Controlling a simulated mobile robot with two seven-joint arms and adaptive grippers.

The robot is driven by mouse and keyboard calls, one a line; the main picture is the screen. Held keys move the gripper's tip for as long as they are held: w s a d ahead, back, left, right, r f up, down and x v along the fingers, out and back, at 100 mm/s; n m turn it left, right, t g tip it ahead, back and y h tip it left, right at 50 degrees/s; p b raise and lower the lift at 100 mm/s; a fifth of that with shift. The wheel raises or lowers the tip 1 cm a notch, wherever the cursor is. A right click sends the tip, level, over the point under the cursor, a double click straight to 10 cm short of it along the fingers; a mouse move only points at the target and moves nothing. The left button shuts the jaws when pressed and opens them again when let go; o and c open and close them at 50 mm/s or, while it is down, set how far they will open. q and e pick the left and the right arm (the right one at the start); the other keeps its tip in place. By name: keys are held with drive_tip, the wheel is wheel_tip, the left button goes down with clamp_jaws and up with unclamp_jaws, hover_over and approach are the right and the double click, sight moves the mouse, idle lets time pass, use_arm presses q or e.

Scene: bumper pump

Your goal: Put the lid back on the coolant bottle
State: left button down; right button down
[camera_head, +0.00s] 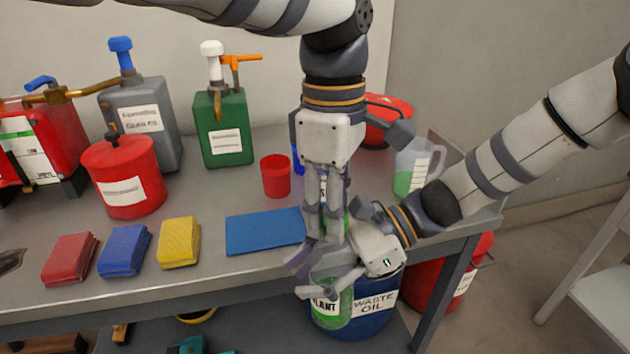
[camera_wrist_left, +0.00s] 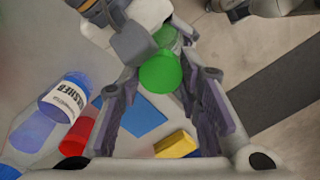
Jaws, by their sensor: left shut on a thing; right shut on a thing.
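The coolant bottle (camera_head: 333,310), with green contents and a white label partly reading "LANT", is upright in front of the table edge. My right gripper (camera_head: 330,283) is shut on its upper part. My left gripper (camera_head: 322,243) points down just above and is shut on the round green lid (camera_wrist_left: 160,73). In the left wrist view the lid is between the fingertips, with the clear bottle (camera_wrist_left: 169,39) showing behind it. The bottle's mouth is hidden by the grippers, so I cannot tell whether lid and bottle touch.
A blue waste oil drum (camera_head: 372,316) stands below, behind the bottle. On the table are a blue mat (camera_head: 262,232), a red cup (camera_head: 275,176), a yellow cloth stack (camera_head: 179,242), a clear jug (camera_head: 415,168) and a washer bottle (camera_wrist_left: 62,100). Pump canisters stand at the back left.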

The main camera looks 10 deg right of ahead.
use_arm(q)
drive_tip(key=c, duration=1.2)
unclamp_jaws()
drive_tip(key=shift+o, duration=0.2)
drive_tip(key=shift+w+r, duration=0.1)
drive_tip(key=shift+r, duration=2.2)
wheel_tip(320, 180, up, 4)
drive_tip(key=n, duration=0.3)
drive_tip(key=shift+w+a+f, duration=0.1)
drive_tip(key=shift+f, duration=0.15)
drive_tip(key=shift+c, duration=0.2)
